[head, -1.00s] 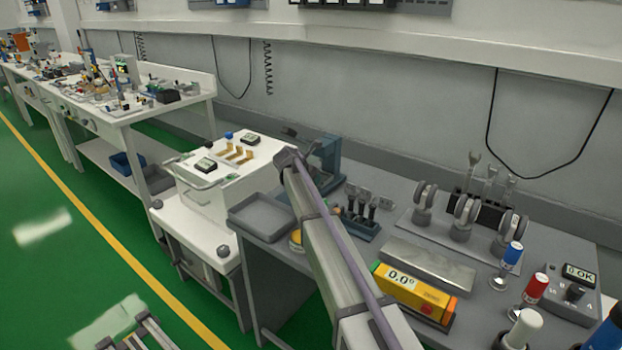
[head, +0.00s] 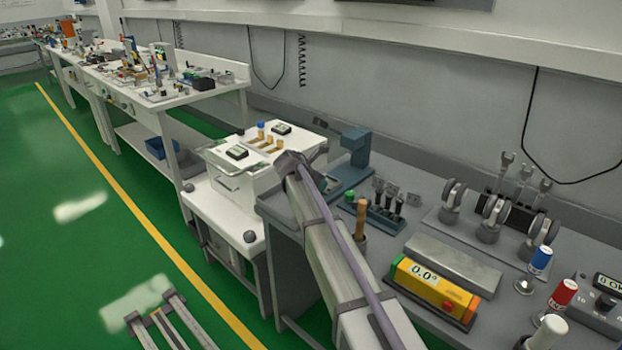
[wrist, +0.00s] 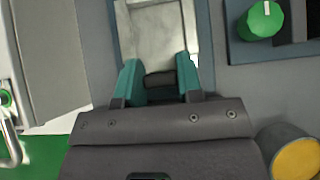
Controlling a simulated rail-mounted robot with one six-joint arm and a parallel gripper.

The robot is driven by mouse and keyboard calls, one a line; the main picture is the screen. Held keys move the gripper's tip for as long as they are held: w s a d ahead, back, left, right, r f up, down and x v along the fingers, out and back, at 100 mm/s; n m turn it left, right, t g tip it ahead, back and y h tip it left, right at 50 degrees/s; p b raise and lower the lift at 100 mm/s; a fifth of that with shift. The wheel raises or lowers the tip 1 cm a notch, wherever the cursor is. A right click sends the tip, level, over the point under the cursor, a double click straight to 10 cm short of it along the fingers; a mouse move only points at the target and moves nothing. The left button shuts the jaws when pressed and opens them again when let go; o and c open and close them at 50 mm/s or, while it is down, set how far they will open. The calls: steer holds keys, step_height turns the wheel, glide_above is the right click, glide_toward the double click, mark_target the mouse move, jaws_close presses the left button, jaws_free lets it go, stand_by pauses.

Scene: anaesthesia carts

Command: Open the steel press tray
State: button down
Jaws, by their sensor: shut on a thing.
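In the wrist view, the two teal fingers of my gripper (wrist: 160,76) are closed on a small dark handle (wrist: 160,80). The handle sits at the near end of a pale steel surface in a blue-grey frame, which looks like the steel press tray (wrist: 150,35). I cannot tell how far the tray is out. In the head view, the blue press (head: 352,165) stands at the back of the grey bench. My arm covers the bench in front of it, and my fingers are hidden there.
A white box (head: 238,182) with a side handle stands left of the bench. Right of my gripper are a green knob (wrist: 260,20) and a yellow-topped cylinder (wrist: 295,158). A yellow angle gauge (head: 432,288) lies on the bench. Green floor is open at left.

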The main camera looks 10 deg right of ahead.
steer(key=shift+a, duration=0.1)
steer(key=c, duration=0.8)
jaws_free()
steer(key=shift+o, duration=0.2)
steer(key=p+v, duration=0.7)
steer(key=v, duration=0.3)
steer(key=shift+r+p, duration=0.25)
steer(key=shift+p, duration=0.05)
steer(key=shift+s+a, duration=0.1)
steer(key=shift+s, duration=0.05)
